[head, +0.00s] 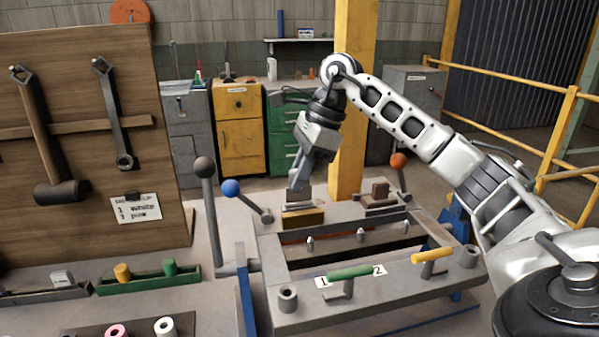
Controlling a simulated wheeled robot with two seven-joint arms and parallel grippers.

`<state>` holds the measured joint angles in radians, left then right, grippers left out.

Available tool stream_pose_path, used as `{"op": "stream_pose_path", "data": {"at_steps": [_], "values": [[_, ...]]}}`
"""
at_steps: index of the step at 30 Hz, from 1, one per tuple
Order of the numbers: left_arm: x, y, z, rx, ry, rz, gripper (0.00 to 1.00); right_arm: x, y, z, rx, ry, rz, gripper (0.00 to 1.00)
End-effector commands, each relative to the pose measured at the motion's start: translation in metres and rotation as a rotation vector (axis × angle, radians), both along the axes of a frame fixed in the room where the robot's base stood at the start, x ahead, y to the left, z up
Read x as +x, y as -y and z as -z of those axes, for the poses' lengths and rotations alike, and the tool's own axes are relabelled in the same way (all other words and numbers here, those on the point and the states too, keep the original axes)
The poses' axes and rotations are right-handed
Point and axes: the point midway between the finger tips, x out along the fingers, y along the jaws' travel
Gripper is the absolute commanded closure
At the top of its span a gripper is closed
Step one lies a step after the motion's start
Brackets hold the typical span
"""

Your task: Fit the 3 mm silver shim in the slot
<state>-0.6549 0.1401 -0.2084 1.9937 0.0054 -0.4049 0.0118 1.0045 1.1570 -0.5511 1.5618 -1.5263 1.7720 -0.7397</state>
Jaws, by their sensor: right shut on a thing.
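My right gripper (297,186) reaches down from the right arm, with its fingertips at a small grey-brown block (300,197) on the left side of the grey fixture frame (270,240). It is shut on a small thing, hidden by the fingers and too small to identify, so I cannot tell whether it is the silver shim. A yellow-brown block (303,219) lies just in front of the grey-brown block. I cannot make out the slot or its fit at this distance. My left gripper is not in view.
Levers with a blue knob (231,187), a dark knob (204,167) and an orange knob (398,160) stand around the frame. Green (349,272) and yellow (432,255) handles sit on its front bar. A tool board (75,215) stands left. A yellow post (353,120) rises behind.

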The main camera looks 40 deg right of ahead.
Motion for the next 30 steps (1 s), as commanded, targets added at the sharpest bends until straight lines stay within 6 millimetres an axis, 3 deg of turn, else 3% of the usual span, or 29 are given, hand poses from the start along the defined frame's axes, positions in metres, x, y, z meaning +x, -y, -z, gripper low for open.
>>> {"op": "stream_pose_path", "data": {"at_steps": [30], "values": [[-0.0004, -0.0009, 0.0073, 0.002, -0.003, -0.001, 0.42, 0.0001, -0.0001, 0.0095, 0.0, 0.001, 0.0, 1.0]]}}
